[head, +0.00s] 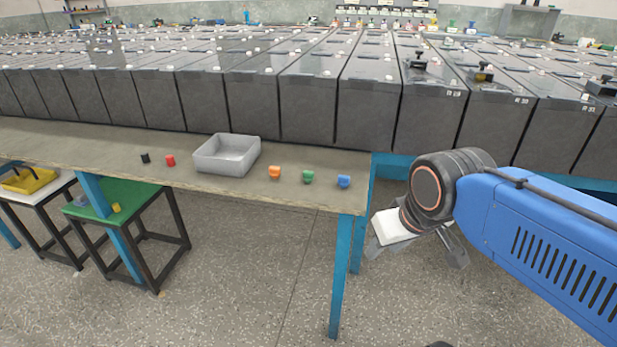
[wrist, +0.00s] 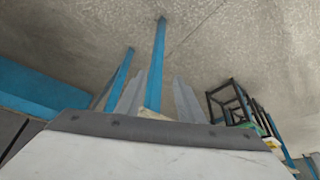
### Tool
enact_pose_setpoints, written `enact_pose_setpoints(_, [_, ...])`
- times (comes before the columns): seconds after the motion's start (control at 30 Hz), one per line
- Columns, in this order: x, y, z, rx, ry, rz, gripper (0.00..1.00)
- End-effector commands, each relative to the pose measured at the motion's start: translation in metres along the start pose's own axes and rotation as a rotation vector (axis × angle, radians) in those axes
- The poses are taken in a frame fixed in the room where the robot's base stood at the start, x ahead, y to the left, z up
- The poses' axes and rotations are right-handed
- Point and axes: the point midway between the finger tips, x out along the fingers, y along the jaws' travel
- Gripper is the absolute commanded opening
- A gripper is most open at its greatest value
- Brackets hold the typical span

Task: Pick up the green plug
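The green plug (head: 308,177) stands on the worktable (head: 210,185) near its front right part, between an orange plug (head: 274,172) and a blue plug (head: 344,181). My gripper (head: 415,256) is to the right of the table's end, lower in the picture than the plugs and apart from them. Its two fingers are spread, with nothing seen between them. In the wrist view my gripper (wrist: 158,97) also shows its fingers apart, pointing toward the blue table legs and floor. The green plug is not visible in the wrist view.
A grey tray (head: 215,162) sits left of the orange plug, with a red plug (head: 170,160) and a black plug (head: 146,158) further left. Large dark battery cells (head: 308,105) stand close behind the table. A green-topped stool (head: 128,200) stands in front. The floor (head: 300,270) right of it is clear.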

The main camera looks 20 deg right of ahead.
Motion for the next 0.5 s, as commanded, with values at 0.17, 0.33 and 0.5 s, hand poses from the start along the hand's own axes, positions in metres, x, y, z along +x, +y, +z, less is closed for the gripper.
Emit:
enact_pose_setpoints(0.17, [-0.010, -0.002, -0.020, 0.103, -0.022, -0.002, 0.34])
enact_pose_setpoints(0.33, [-0.030, -0.007, -0.068, 0.367, -0.076, 0.005, 0.34])
enact_pose_setpoints(0.5, [-0.047, -0.015, -0.120, 0.663, -0.135, 0.033, 0.34])
